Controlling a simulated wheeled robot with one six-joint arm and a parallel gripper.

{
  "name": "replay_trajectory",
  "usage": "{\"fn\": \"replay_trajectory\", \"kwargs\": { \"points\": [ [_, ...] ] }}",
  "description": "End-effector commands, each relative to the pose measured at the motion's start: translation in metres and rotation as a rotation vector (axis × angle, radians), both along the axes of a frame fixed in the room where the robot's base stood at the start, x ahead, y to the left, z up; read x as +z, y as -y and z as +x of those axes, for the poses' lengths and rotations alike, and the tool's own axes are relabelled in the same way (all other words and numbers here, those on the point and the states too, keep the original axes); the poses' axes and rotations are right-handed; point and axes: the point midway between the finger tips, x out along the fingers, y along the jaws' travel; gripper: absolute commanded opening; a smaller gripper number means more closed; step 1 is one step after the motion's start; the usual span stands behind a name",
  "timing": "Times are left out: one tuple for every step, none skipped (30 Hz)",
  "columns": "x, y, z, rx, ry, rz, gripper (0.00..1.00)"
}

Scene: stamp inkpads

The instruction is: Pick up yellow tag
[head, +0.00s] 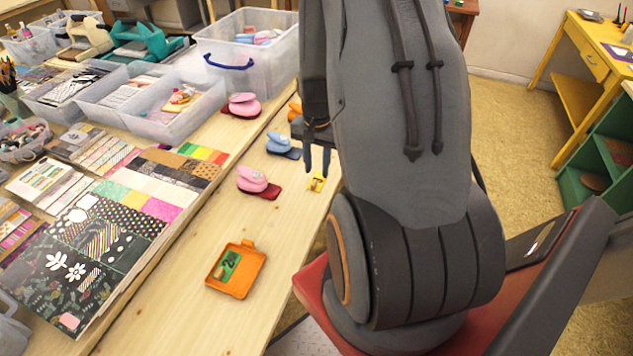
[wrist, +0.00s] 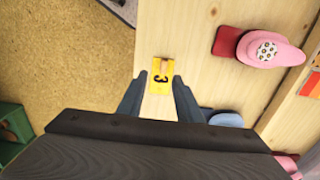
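The yellow tag (wrist: 163,74) lies flat on the wooden table in the wrist view, marked with a black 3. My gripper (wrist: 159,84) is open, with its two fingers on either side of the tag's lower part in that view. In the head view the tag (head: 316,183) lies near the table's right edge. My gripper (head: 317,172) points down just above or beside it there. I cannot tell the exact height of the fingertips over the table. Nothing shows between the fingers except the tag and the tabletop.
A pink stamp (head: 252,180) on a red base and a blue stamp (head: 279,143) stand left of the tag. An orange inkpad (head: 237,269) with a green tag lies nearer. Clear bins (head: 173,112) and patterned papers (head: 75,245) fill the left. The table edge is close on the right.

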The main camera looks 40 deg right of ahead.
Motion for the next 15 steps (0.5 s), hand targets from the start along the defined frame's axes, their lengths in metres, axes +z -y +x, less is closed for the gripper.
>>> {"fn": "replay_trajectory", "kwargs": {
  "points": [
    [-0.003, -0.001, 0.0, 0.001, -0.001, 0.0, 0.32],
    [-0.006, -0.002, 0.0, 0.002, -0.002, 0.001, 0.32],
    [-0.011, -0.002, 0.001, 0.002, -0.003, 0.002, 0.32],
    [-0.014, -0.003, 0.001, 0.002, -0.002, 0.001, 0.32],
    [-0.017, -0.003, 0.002, 0.002, -0.002, 0.001, 0.32],
    [-0.022, -0.004, 0.002, 0.002, -0.002, 0.001, 0.32],
    [-0.025, -0.005, 0.002, 0.002, -0.003, 0.002, 0.32],
    [-0.029, -0.004, 0.003, 0.002, -0.002, 0.001, 0.32],
    [-0.033, -0.004, 0.003, 0.001, -0.001, 0.0, 0.32],
    [-0.036, -0.004, 0.003, 0.001, -0.001, 0.0, 0.32],
    [-0.039, -0.004, 0.003, 0.001, -0.001, 0.0, 0.32],
    [-0.042, -0.004, 0.003, 0.001, -0.001, 0.0, 0.32],
    [-0.043, -0.004, 0.003, 0.001, -0.002, 0.001, 0.32],
    [-0.045, -0.004, 0.003, 0.001, -0.001, 0.0, 0.32],
    [-0.046, -0.004, 0.003, 0.001, 0.0, 0.0, 0.32]
  ]
}}
